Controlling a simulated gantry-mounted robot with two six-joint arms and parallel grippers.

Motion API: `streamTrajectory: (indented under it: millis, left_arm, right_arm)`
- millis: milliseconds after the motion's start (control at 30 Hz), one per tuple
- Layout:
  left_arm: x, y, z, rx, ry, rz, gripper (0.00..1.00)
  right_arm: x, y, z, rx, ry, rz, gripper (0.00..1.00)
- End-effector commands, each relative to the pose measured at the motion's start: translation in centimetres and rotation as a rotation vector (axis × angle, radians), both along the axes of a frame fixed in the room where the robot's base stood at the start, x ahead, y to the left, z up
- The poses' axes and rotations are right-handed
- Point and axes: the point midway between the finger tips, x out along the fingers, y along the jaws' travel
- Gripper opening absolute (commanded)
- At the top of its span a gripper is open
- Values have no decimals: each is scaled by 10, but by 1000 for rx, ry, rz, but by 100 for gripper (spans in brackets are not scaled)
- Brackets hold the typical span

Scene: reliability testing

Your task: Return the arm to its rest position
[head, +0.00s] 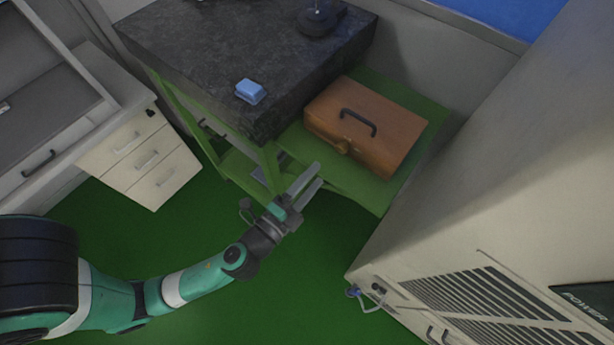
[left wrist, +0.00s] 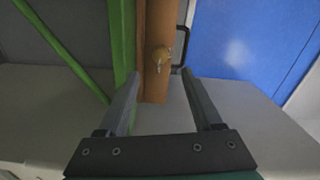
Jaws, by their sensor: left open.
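My left arm comes in from the left in the head view. Its gripper (head: 305,184) is open, with nothing between the fingers. It is in front of the green stand's lower shelf, below and left of a brown case. In the left wrist view the two fingers (left wrist: 158,95) are spread apart, and the brown case's edge shows beyond them. My right gripper is not in view.
The brown case (head: 372,118) with a black handle lies on the green shelf (head: 362,190). A blue object (head: 250,91) sits on the dark stone slab (head: 220,60). A beige cabinet (head: 500,200) stands right, white drawers (head: 140,155) left. Green floor (head: 190,235) is clear between.

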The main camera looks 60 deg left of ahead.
Motion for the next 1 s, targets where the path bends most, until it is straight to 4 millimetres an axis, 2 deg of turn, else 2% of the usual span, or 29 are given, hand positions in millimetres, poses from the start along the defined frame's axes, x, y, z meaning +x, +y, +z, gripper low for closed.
streamTrajectory:
  millis: [100, 200, 800, 867, 933, 967, 1000]
  left_arm:
    - [-16, -7, -2, 1, 2, -4, 67]
    - [-22, -8, 0, 0, 0, -1, 67]
    - [-21, -6, 2, 0, -5, 7, 67]
    - [-14, -5, 11, -7, -33, 16, 67]
    - [2, -3, 35, -24, -101, 31, 67]
    - [10, -2, 50, -34, -143, 40, 67]
    - [23, 0, 75, -53, -209, 51, 67]
  right_arm:
    - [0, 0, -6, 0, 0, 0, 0]
    - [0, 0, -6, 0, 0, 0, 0]
    - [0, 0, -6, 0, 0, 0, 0]
    - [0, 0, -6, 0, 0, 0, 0]
    - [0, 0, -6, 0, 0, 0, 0]
    - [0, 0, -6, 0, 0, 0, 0]
    - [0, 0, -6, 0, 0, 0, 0]
